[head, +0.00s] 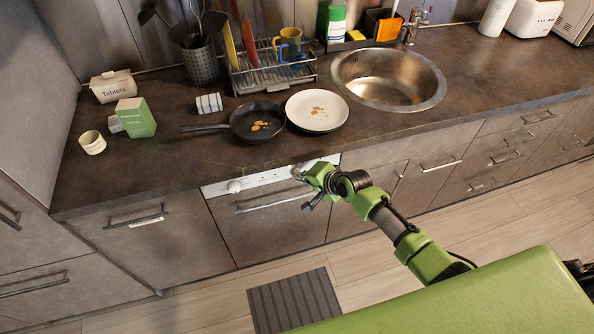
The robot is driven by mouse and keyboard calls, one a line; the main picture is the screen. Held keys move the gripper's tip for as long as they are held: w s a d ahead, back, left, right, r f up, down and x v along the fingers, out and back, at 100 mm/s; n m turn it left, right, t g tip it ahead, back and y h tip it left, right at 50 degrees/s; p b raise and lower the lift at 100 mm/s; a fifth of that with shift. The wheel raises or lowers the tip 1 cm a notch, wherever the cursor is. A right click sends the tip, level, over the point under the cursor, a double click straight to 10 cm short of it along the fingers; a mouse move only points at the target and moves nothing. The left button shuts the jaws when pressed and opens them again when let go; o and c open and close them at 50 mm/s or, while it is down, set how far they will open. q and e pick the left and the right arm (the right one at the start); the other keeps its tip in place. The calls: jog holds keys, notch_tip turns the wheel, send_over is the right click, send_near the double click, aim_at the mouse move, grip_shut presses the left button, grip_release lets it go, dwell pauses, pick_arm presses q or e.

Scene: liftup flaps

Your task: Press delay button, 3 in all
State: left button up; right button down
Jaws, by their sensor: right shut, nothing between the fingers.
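The delay button is too small to single out on the white control panel (262,179) of the dishwasher front (270,222), set under the counter edge. A round white knob (234,187) sits at the panel's left end. My right gripper (300,174) is at the right part of the panel, shut and with nothing in it. Its tip is close to the panel face; I cannot tell whether it touches. The gripper and wrist hide part of the panel's right end. My left gripper is not in view.
The dishwasher handle (268,206) runs below the panel. On the counter stand a frying pan (257,122), a plate (317,111), a green box (136,117) and a cup (92,142). A sink (388,78) lies to the right. A grey mat (294,300) lies on the floor.

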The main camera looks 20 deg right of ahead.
jog(key=shift+w, duration=0.35)
dwell(0.7)
jog(key=shift+s+p, duration=0.6)
jog(key=shift+s, duration=0.2)
jog(key=s+p, duration=0.3)
jog(key=s, duration=0.2)
jog(key=shift+d+p, duration=0.1)
jog(key=shift+p, duration=0.25)
dwell(1.6)
